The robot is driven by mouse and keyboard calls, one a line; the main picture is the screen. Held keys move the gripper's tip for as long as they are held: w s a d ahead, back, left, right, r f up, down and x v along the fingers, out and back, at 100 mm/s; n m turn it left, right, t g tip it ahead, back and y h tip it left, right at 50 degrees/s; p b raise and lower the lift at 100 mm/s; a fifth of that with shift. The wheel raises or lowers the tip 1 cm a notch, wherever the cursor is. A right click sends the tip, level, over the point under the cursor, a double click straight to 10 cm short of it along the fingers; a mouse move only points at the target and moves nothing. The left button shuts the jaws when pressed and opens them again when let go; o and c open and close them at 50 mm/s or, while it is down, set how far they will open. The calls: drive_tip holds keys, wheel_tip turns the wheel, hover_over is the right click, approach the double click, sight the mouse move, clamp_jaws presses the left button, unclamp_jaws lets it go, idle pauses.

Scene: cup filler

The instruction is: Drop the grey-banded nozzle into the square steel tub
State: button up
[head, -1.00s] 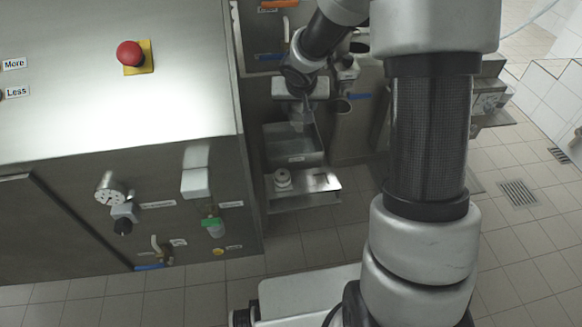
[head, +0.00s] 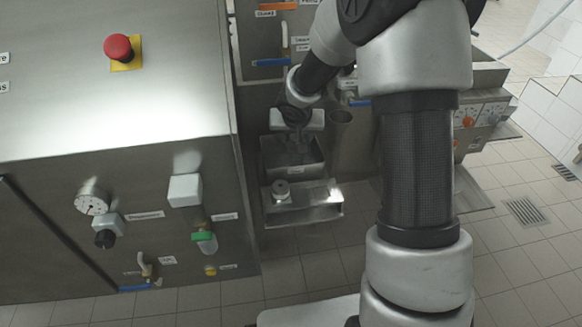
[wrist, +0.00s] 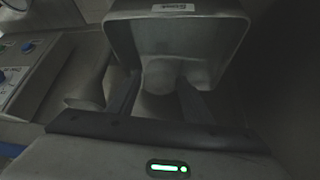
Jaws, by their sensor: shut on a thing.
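My gripper (head: 294,142) hangs over the square steel tub (head: 311,172), with its fingers at or just above the opening. In the wrist view the gripper (wrist: 158,98) is shut on a dull grey rounded thing, which I take to be the nozzle (wrist: 160,74). Its band cannot be made out in the dark picture. The tub (wrist: 225,35) lies beyond the fingertips there, with a white label on its wall. In the head view the held nozzle is too dim to tell apart. How deep the fingertips reach is unclear.
A small steel shelf (head: 318,212) sits in front of the tub with a round metal part (head: 281,190) on it. The large machine cabinet (head: 150,215) fills the left, with a red stop button (head: 118,47).

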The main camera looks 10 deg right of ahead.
drive_tip(key=shift+r, duration=0.1)
drive_tip(key=o, duration=1.5)
drive_tip(key=shift+c, duration=0.2)
drive_tip(key=p+v, duration=0.5)
drive_tip(key=v, duration=1.2)
drive_tip(key=shift+p, duration=0.3)
drive_tip(key=shift+s+r, duration=0.1)
drive_tip(key=shift+r, duration=0.05)
